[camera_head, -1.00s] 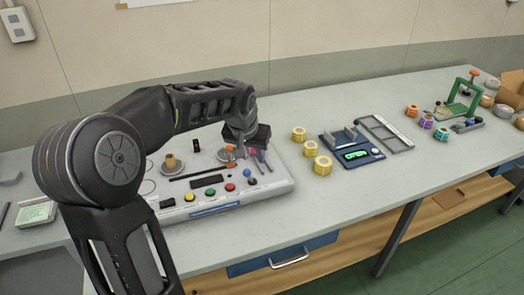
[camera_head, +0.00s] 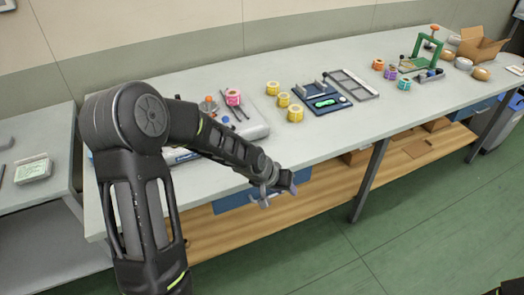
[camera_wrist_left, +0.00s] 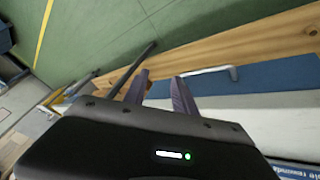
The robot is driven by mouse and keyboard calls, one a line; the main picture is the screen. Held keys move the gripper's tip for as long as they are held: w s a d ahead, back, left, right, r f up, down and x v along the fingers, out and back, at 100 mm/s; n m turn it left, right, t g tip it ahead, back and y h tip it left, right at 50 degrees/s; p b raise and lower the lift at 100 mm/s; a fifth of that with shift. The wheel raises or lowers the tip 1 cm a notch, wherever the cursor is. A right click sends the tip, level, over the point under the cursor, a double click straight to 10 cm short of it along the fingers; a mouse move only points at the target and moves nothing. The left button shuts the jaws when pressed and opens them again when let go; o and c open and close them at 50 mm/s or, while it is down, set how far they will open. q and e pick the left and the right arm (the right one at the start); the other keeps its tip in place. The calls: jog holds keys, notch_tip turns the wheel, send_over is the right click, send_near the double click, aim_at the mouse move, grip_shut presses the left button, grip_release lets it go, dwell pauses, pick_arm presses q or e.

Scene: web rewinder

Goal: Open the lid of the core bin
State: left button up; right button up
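I cannot make out a core bin or its lid for sure in these views. A blue drawer-like front (camera_head: 232,201) sits under the table's front edge in the head view. In the left wrist view, the blue front (camera_wrist_left: 285,75) carries a pale bar handle (camera_wrist_left: 215,70). My left gripper (camera_head: 278,190) is in front of the table edge, near the right part of the blue front. In the left wrist view its two fingers (camera_wrist_left: 160,88) stand apart with nothing between them. The handle lies to the right of the fingers there. My right gripper is not in view.
The white control panel (camera_head: 255,131) is partly hidden behind my left arm. Yellow rolls (camera_head: 284,99), a blue scale (camera_head: 322,105) and a green press (camera_head: 430,50) stand on the table (camera_head: 345,132). A wooden shelf (camera_head: 325,185) runs below. The green floor (camera_head: 420,220) in front is open.

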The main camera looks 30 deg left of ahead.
pick_arm(q)
jog(key=s+d+f+g, duration=0.1)
jog(key=s+d+f, duration=0.5)
jog(key=s, duration=0.2)
jog(key=s+d+f+g+h, duration=0.1)
jog(key=s+d+f+g, duration=0.1)
jog(key=s+d+f, duration=0.4)
jog(key=s+d+f+m+g+h, duration=0.1)
jog(key=s+d+f, duration=0.5)
jog(key=s, duration=0.6)
jog(key=shift+s+f+g, duration=0.2)
jog(key=shift+f+g, duration=0.1)
jog(key=shift+g, duration=0.3)
jog(key=shift+w+d, duration=0.1)
jog(key=shift+d, duration=0.05)
